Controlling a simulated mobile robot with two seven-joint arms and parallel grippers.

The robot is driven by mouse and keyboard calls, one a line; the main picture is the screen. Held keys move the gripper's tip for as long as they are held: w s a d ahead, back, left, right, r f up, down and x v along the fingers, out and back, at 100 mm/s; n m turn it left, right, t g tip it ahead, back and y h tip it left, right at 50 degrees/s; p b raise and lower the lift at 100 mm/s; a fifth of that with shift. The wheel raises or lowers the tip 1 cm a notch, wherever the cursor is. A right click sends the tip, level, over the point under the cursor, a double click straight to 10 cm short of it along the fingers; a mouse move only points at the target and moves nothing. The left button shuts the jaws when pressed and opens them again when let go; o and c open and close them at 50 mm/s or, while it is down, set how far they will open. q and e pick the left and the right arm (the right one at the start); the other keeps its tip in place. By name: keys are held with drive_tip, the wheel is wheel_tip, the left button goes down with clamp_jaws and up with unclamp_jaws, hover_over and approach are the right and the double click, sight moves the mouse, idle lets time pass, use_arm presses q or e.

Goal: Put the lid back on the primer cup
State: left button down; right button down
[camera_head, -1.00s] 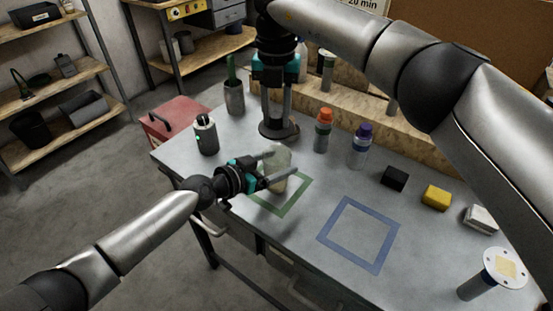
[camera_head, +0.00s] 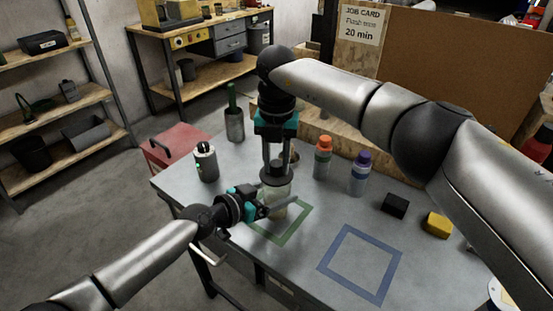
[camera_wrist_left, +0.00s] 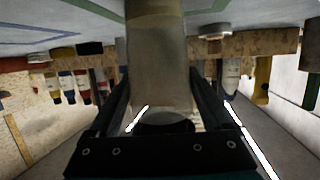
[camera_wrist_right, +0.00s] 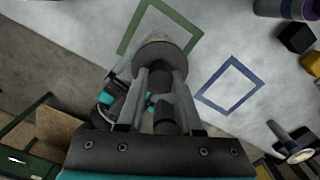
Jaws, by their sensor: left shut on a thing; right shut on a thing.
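The primer cup (camera_head: 277,203) is a translucent, brownish cup at the green taped square. My left gripper (camera_head: 264,207) is shut around its side; the cup also fills the middle of the left wrist view (camera_wrist_left: 158,65). The dark round lid (camera_head: 276,175) is right above the cup's mouth, roughly level. My right gripper (camera_head: 277,160) points down and is shut on the lid's knob (camera_wrist_right: 159,78). In the right wrist view, the lid (camera_wrist_right: 160,52) hides the cup below it. I cannot tell whether lid and rim touch.
The green square (camera_head: 300,222) and the empty blue square (camera_head: 360,262) are taped on the grey table. An orange-capped bottle (camera_head: 323,158) and a purple-capped bottle (camera_head: 360,174) stand right of the cup. Black (camera_head: 395,205) and yellow blocks (camera_head: 437,225) lie further right. A dark canister (camera_head: 205,162) stands left.

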drive_tip(key=shift+f, duration=0.55)
drive_tip(key=shift+f, duration=0.65)
drive_tip(key=c, duration=0.5)
unclamp_jaws()
wheel_tip(320, 180, up, 12)
drive_tip(key=shift+r, duration=0.1)
use_arm(q)
unclamp_jaws()
